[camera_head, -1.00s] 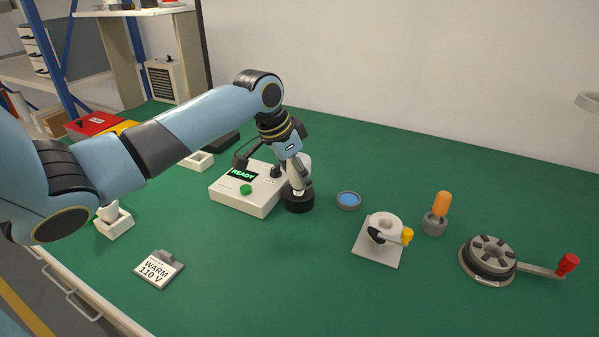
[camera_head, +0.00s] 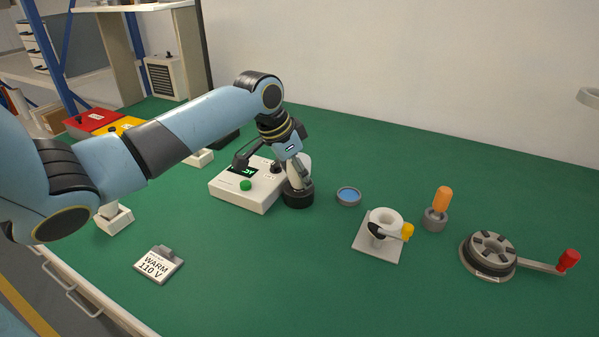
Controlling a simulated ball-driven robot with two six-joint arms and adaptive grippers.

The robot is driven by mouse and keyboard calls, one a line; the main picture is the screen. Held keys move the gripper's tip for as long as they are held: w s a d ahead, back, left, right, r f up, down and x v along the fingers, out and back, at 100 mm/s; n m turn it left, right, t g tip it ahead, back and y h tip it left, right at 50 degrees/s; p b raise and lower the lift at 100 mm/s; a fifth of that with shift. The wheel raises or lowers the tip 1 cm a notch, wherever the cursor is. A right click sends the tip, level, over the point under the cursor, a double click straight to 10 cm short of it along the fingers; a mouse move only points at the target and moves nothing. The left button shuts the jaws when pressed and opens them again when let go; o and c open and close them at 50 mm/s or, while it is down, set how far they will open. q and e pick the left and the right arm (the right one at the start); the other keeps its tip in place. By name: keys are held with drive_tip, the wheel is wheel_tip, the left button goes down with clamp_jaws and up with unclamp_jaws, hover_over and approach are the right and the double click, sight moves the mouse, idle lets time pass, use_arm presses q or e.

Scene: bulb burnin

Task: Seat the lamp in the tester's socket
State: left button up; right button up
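The tester (camera_head: 240,194) is a white box with a green button, a black knob and a small lit display (camera_head: 243,171), partly covered by my arm. Its round black socket (camera_head: 298,198) stands at its right front corner. My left gripper (camera_head: 297,186) points down right over the socket, its fingertips at the socket's top. The lamp cannot be made out clearly; the fingers hide whatever is between them and in the socket mouth. I cannot tell whether the fingers grip something. My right gripper is not in view.
A blue-topped round dish (camera_head: 348,196), a white ring on a grey plate (camera_head: 379,247), an orange-handled tool in a grey cup (camera_head: 437,212) and a red-handled crank disc (camera_head: 489,256) stand to the right. A "WARM 110 V" card (camera_head: 158,265) lies in front. The front middle is clear.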

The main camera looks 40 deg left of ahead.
use_arm(q)
drive_tip(key=o, duration=1.3)
drive_tip(key=shift+r, duration=0.1)
drive_tip(key=v, duration=1.1)
drive_tip(key=shift+s+r, duration=0.2)
drive_tip(key=shift+r, duration=0.15)
